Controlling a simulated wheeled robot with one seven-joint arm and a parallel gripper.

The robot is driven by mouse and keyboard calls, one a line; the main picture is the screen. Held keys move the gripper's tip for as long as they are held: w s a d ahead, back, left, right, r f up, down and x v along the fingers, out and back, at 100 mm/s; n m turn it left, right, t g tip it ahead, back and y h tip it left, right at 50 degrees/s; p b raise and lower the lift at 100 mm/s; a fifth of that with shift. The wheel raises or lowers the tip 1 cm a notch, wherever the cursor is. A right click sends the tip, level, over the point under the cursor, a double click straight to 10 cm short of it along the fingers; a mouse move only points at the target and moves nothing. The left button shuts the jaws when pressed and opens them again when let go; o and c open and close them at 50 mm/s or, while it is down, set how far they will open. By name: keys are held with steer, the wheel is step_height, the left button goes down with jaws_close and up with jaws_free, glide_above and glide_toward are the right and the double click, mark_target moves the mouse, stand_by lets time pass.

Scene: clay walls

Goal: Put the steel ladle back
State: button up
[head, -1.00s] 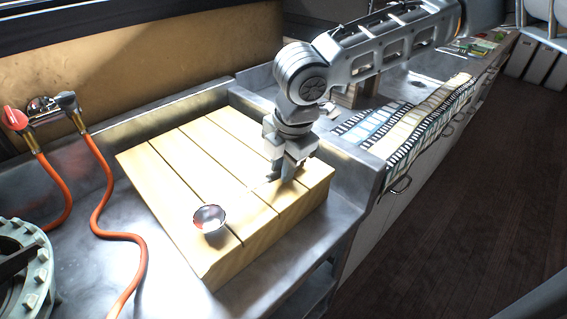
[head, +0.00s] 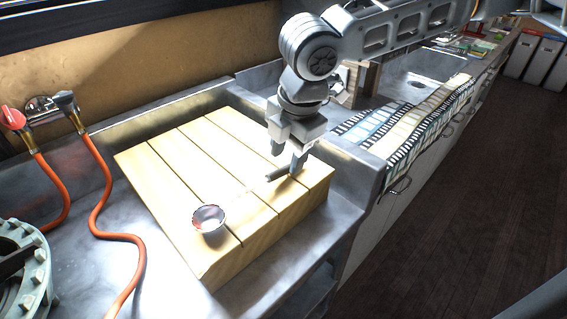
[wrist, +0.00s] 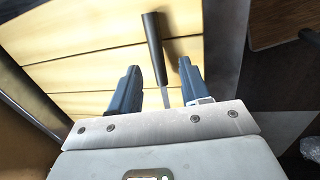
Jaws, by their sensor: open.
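The steel ladle lies on a slatted wooden block (head: 170,165). Its dark handle (head: 278,175) shows just below my gripper (head: 287,160). A shiny round bowl (head: 208,219) rests nearer the block's front edge; I cannot clearly see the shaft joining it to the handle. In the wrist view the dark handle (wrist: 155,48) lies between and beyond my two parted fingers (wrist: 158,68), with a bit of thin pale shaft below it. My gripper is open and empty, pointing down, apart from the handle.
The block sits in a grey metal counter (head: 165,270) with raised edges. Orange hoses (head: 104,200) and a grey ring-shaped part (head: 28,270) are on the left. A patterned cloth (head: 410,120) drapes over the counter on the right, near a sink (head: 440,65).

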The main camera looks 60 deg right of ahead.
steer(key=w+a+r+n+t+y, duration=0.1)
steer(key=w+a+r+t+y, duration=0.4)
steer(key=a, duration=0.6)
steer(key=w+a+r+n+t+y, duration=0.1)
steer(key=w+a+r+y, duration=0.2)
steer(key=w+a+r, duration=0.65)
steer(key=s+a+r+m+t+y, duration=0.2)
steer(key=a+r+m+t+y, duration=0.6)
steer(key=a+r, duration=0.45)
steer(key=s+d+f+m+t+h, duration=0.1)
steer(key=s+d+f+m+h, duration=0.1)
steer(key=s+f+m+h, duration=0.4)
steer(key=s+d+f+m+t+h, duration=0.1)
steer(key=d+f+m+t+h, duration=0.2)
steer(key=f, duration=0.4)
steer(key=s+d+f+m+h, duration=0.2)
steer(key=s+f+m+h, duration=0.25)
steer(key=f+h, duration=0.2)
steer(key=s+d+f+n+g, duration=0.2)
steer(key=s+f, duration=0.4)
steer(key=s, duration=0.5)
steer(key=s+d+f+n+g, duration=0.3)
steer(key=s+f, duration=0.3)
steer(key=s, duration=0.6)
steer(key=shift+d, duration=0.75)
